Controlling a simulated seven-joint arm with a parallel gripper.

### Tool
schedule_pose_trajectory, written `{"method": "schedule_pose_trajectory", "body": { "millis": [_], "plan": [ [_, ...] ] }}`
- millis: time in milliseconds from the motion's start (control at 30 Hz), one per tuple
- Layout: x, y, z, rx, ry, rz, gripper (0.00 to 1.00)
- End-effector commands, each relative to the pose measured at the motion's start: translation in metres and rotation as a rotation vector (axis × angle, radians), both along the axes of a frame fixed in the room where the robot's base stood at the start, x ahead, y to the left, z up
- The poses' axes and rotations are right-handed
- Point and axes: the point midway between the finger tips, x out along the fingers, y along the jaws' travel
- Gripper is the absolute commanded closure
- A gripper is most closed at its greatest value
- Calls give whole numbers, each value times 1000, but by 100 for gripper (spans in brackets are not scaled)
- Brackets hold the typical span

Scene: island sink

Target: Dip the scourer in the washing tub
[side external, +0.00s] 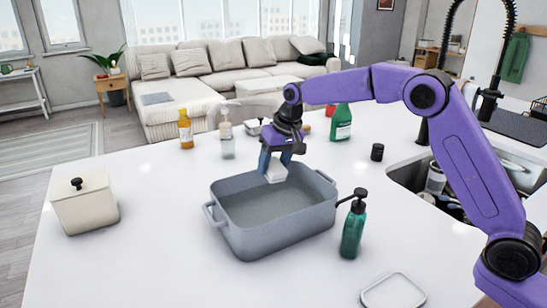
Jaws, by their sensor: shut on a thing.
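The washing tub (273,238) is a grey-blue rectangular basin with side handles, standing upright in the middle of the white island top. Its inside looks grey; I cannot tell how much water it holds. My gripper (275,165) points down over the far part of the tub. It is shut on a small pale block, the scourer (276,174). The scourer is over the tub opening, near the far rim; I cannot tell whether its lower edge touches anything.
A green pump bottle (352,232) stands close to the tub's right side. A cream lidded box (85,204) is at left. Behind are an orange bottle (185,130), a clear pump bottle (227,142) and a green bottle (341,124). The sink (408,172) is at right.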

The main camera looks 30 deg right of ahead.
Motion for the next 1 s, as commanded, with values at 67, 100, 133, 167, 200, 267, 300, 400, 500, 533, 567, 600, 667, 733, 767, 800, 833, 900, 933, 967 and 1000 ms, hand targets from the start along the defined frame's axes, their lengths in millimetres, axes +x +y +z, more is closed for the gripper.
{"method": "schedule_pose_trajectory", "body": {
  "millis": [67,100,133,167,200,267,300,400,500,533,567,600,667,733,767,800,833,900,933,967,1000],
  "plan": [
    [0,0,-7,0,1,-1,74],
    [0,0,-11,0,2,-1,74],
    [0,0,-13,0,1,0,74],
    [0,0,-16,0,1,0,74],
    [0,0,-19,0,1,0,74],
    [0,0,-24,0,0,0,74],
    [0,0,-28,0,1,0,74],
    [0,1,-36,0,1,-1,74],
    [0,0,-45,0,1,-1,74],
    [0,0,-47,0,1,-1,74],
    [-1,0,-50,0,1,-1,74],
    [0,0,-53,0,1,-1,74],
    [0,0,-59,0,1,-1,74],
    [0,0,-65,0,2,-1,74],
    [0,0,-67,0,1,-1,74],
    [0,0,-70,0,1,-1,74],
    [0,0,-73,0,1,0,74],
    [0,0,-79,0,1,0,74],
    [0,0,-82,0,1,0,74],
    [0,0,-84,0,1,0,74],
    [0,0,-88,0,1,0,74]
  ]
}}
